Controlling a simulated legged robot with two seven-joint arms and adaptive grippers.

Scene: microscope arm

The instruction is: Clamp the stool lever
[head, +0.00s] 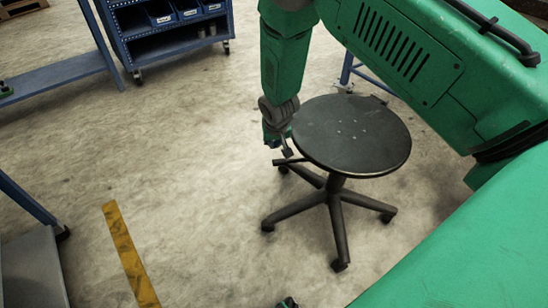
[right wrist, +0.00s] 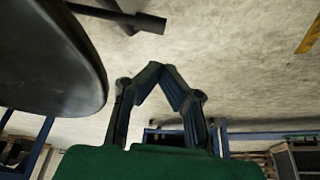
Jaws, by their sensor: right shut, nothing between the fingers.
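The stool (head: 351,135) has a round black seat on a five-star base with casters and stands upright on the floor. Its thin dark lever (head: 291,161) sticks out to the left below the seat. In the right wrist view the lever (right wrist: 140,20) is at the top, with the seat (right wrist: 45,60) at the left. My right gripper (head: 287,148) is at the seat's left edge, close to the lever. In the right wrist view its fingertips (right wrist: 163,72) are together and empty, apart from the lever. A small dark and green piece at the head view's bottom edge may be my left gripper (head: 287,302).
A blue shelf cart (head: 165,30) with bins stands at the back left, beside a blue bench (head: 60,85). Another blue-legged table (head: 30,270) is at the lower left. A yellow floor stripe (head: 130,255) lies left of the stool. The floor between is clear.

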